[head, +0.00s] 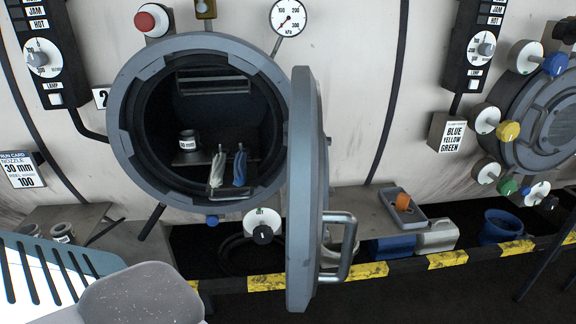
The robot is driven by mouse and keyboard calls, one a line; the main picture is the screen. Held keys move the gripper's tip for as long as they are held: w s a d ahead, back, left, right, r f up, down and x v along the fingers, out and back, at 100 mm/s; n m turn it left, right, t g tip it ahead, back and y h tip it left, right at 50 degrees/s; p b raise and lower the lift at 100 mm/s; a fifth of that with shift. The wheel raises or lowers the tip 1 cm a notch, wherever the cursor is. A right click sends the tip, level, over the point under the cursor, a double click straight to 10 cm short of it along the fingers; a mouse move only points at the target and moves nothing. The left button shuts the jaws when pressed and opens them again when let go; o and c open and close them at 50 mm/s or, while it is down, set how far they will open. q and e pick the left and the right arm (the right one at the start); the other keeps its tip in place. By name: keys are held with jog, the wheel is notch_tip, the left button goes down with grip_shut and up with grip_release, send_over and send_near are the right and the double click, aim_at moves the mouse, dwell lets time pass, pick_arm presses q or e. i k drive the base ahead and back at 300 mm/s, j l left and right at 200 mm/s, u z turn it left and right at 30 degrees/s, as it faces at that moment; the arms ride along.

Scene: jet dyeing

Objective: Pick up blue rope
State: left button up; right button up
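The blue rope (239,168) hangs inside the open round vessel (117,112), near the front right of its opening. Its upper end is at a small dark hook or post. A white rope (217,170) hangs just left of it, close beside it. The vessel's thick grey door (303,190) stands swung open to the right of the opening, seen nearly edge on. Neither of my grippers shows in the head view.
A nozzle ring marked 30 mm (189,141) stands inside the vessel, left of the ropes. The door's handle (345,245) juts out to the right. A yellow-black edge (447,260) runs below.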

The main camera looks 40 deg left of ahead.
aim_at(239, 164)
jog(key=k+j, duration=0.25)
jog(key=j, duration=0.15)
jog(key=k+j, duration=0.2)
jog(key=j, duration=0.25)
jog(key=k+j, duration=0.25)
jog(key=j, duration=0.15)
jog(key=z, duration=0.05)
